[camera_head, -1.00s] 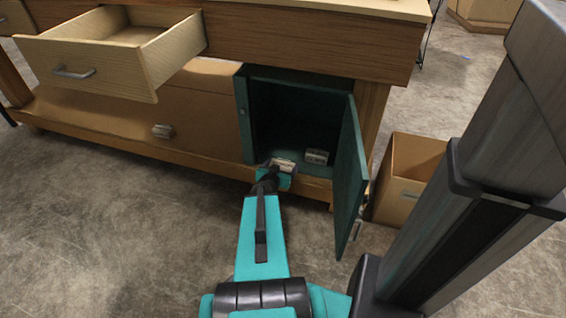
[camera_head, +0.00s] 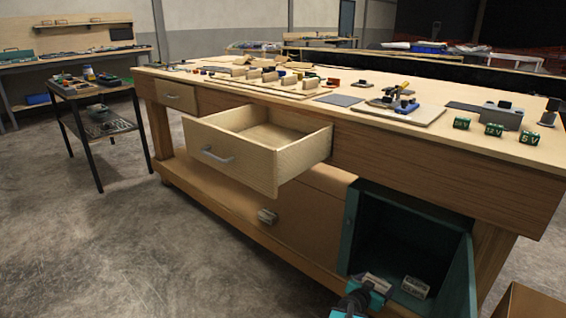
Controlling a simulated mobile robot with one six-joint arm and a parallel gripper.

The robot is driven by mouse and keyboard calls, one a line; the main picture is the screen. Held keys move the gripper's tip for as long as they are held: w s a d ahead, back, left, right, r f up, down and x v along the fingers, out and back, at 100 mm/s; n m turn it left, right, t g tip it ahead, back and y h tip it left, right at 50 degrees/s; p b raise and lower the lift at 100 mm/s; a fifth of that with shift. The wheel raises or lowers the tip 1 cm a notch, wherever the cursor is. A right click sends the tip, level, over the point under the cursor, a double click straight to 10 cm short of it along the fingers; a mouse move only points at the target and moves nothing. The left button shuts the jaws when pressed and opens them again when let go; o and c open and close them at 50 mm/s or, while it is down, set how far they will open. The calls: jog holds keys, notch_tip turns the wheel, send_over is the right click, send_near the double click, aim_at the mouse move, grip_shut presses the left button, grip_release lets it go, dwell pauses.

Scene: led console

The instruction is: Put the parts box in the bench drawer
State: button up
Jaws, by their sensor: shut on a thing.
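My gripper (camera_head: 368,288) is at the bottom edge of the picture, in the mouth of the open green cabinet under the bench. It is shut on a small pale box (camera_head: 377,282), which looks like the parts box. A similar small pale box (camera_head: 415,287) sits on the cabinet floor to its right, apart from it. The bench drawer (camera_head: 232,158) is pulled out, up and to the left of my gripper. The part of its inside that shows is empty. The lower part of my arm is out of the picture.
The green cabinet's door (camera_head: 460,282) stands open just right of my gripper. The bench top (camera_head: 330,125) holds many small parts, including green labelled blocks (camera_head: 493,130). A brown bin (camera_head: 527,303) is at lower right.

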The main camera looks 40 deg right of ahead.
aim_at(378, 281)
notch_tip(378, 281, up, 26)
jog(key=p, duration=2.5)
